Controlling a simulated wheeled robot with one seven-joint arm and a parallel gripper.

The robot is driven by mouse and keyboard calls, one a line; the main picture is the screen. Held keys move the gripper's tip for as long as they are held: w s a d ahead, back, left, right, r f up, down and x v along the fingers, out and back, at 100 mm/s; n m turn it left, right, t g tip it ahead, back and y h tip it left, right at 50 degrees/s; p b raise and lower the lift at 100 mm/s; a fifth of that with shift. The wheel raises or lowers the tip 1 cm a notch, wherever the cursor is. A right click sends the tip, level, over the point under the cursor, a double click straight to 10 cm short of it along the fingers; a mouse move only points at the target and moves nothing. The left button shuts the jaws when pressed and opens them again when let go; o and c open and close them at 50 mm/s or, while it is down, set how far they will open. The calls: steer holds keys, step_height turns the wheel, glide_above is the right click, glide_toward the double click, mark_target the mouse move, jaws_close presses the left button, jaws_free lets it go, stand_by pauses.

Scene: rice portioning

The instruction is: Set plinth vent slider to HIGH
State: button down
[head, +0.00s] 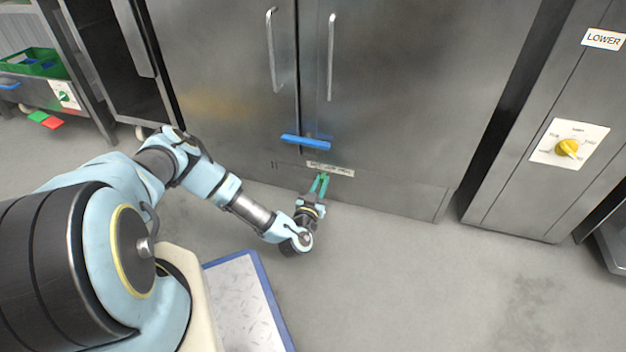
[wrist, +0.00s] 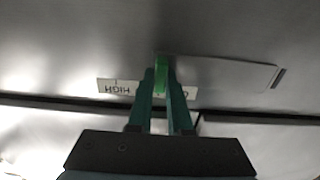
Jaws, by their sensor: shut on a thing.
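The steel plinth under the cabinet doors carries a pale label (head: 330,169). In the wrist view the label (wrist: 118,87) shows upside down, with HIGH readable left of my fingers; the rest is mostly hidden behind them. My gripper (head: 321,179) is low against the plinth, its green fingers reaching in just below the label. In the wrist view my gripper (wrist: 161,82) is shut on the bright green vent slider (wrist: 161,70). The slider sits at the left end of a thin panel outline there, right of the word HIGH. The slider is not clear in the head view.
A blue bar (head: 305,142) crosses the lower door seam just above my gripper. A yellow dial (head: 569,148) is on the right-hand unit. The floor right of my gripper is clear.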

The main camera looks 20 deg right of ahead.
mark_target(345, 180)
steer(key=s+d+p, duration=0.1)
steer(key=s+d, duration=0.3)
steer(key=shift+s+d, duration=0.25)
steer(key=shift+d, duration=0.15)
steer(key=c, duration=0.8)
jaws_free()
steer(key=shift+c, duration=0.2)
